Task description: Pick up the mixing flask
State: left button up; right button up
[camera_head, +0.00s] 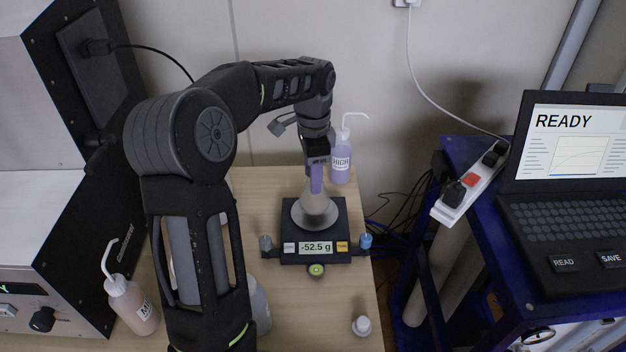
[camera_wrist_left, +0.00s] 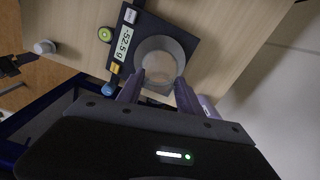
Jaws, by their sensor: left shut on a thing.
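The mixing flask (camera_head: 316,208) is a grey, translucent conical vessel. It is upright over the round pan of the black balance (camera_head: 337,258), whose display reads -52.5 g. My left gripper (camera_head: 316,185) comes down from above and is shut on the flask's neck. In the left wrist view the flask (camera_wrist_left: 158,62) shows between the two purple fingers of the left gripper (camera_wrist_left: 159,88). I cannot tell whether the flask's base touches the pan. My right gripper is not in view.
A wash bottle labelled HIGH (camera_head: 341,165) stands close behind the gripper. Another wash bottle (camera_head: 130,303) is at the front left, beside a large machine (camera_head: 60,200). A small white-capped item (camera_head: 362,325) is at the front right. A laptop (camera_head: 565,190) reads READY on the blue cart.

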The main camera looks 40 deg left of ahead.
pick_arm(q)
notch_tip(320, 180, up, 8)
jog(key=shift+f, duration=0.25)
dwell(0.4)
dwell(0.9)
